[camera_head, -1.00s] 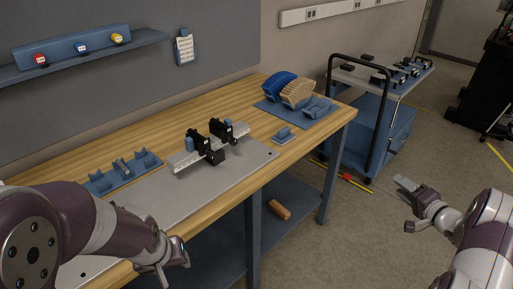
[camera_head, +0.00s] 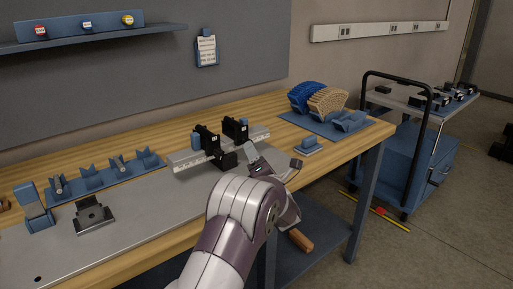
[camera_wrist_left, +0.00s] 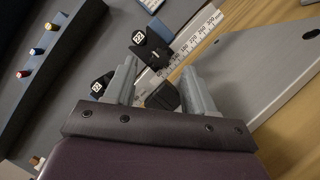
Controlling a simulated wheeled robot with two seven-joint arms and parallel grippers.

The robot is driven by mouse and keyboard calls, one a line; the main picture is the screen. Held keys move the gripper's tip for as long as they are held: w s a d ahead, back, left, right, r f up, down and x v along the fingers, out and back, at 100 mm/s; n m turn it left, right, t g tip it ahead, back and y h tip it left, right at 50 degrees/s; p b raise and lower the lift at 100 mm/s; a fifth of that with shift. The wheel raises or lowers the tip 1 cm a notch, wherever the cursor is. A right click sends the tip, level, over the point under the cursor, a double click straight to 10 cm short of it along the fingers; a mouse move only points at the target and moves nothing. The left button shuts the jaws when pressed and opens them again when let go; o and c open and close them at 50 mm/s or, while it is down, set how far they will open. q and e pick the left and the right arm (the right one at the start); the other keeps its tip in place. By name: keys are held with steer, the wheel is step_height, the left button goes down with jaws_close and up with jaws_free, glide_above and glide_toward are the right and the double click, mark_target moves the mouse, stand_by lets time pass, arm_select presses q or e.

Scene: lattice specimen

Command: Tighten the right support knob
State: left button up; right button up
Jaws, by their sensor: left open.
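The fixture is a pale rail with a ruler scale (camera_head: 190,164) and two black supports. The right support (camera_head: 236,129) stands upright behind my left gripper; the left support (camera_head: 210,142) has a black block at its front. I cannot make out the right support's knob in the head view. My left gripper (camera_head: 276,166) is open at the rail's front right. In the left wrist view its fingers (camera_wrist_left: 160,70) stand apart, with a dark knob-like block (camera_wrist_left: 162,96) between or beyond them; contact and which support it belongs to are unclear. My right gripper is out of view.
A grey plate (camera_head: 130,222) lies along the bench front, with blue holders (camera_head: 92,178) behind it. A small blue block (camera_head: 308,146) and a blue tray with fan-shaped parts (camera_head: 325,100) are to the right. A cart (camera_head: 400,150) stands beyond the bench.

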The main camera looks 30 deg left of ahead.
arm_select(q)
steer(key=x, duration=0.4)
jaws_close()
